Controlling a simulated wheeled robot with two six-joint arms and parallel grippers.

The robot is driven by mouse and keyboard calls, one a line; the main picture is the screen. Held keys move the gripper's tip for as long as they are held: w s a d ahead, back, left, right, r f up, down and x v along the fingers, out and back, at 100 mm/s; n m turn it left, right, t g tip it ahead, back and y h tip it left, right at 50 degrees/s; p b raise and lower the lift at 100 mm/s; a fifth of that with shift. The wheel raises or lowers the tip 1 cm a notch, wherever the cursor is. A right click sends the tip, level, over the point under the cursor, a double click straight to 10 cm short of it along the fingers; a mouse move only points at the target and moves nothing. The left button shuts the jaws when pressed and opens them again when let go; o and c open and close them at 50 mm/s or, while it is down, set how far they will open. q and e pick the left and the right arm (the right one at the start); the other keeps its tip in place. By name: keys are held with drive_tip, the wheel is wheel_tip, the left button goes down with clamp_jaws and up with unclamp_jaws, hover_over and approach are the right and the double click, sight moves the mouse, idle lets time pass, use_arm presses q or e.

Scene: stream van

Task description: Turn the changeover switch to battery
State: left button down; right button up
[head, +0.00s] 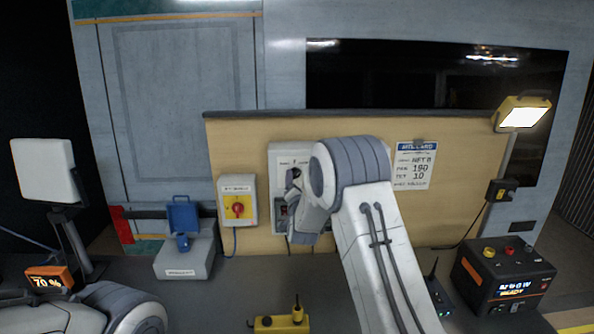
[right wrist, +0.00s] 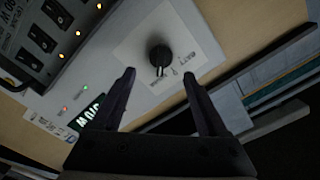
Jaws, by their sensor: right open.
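The changeover switch is a black round knob (right wrist: 160,57) on a white plate with small lettering, in the right wrist view. A pale mark on the knob points toward the fingers. The plate belongs to a white panel (head: 284,153) on the wooden board, largely hidden behind my right arm in the head view. My right gripper (right wrist: 158,88) is open and empty, its two dark fingers on either side of the line to the knob, seemingly short of it. In the head view the right gripper (head: 292,183) is at the panel, partly covered by its wrist. My left gripper is out of view.
A grey box with a blue lid (head: 184,258) stands on the counter. A black power unit (head: 503,277) and a lit lamp (head: 523,113) are at the right. A yellow device (head: 281,324) lies in front.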

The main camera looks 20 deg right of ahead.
sight(297, 175)
drive_tip(key=shift+p+x, duration=0.85)
drive_tip(key=shift+x, duration=1.5)
clamp_jaws()
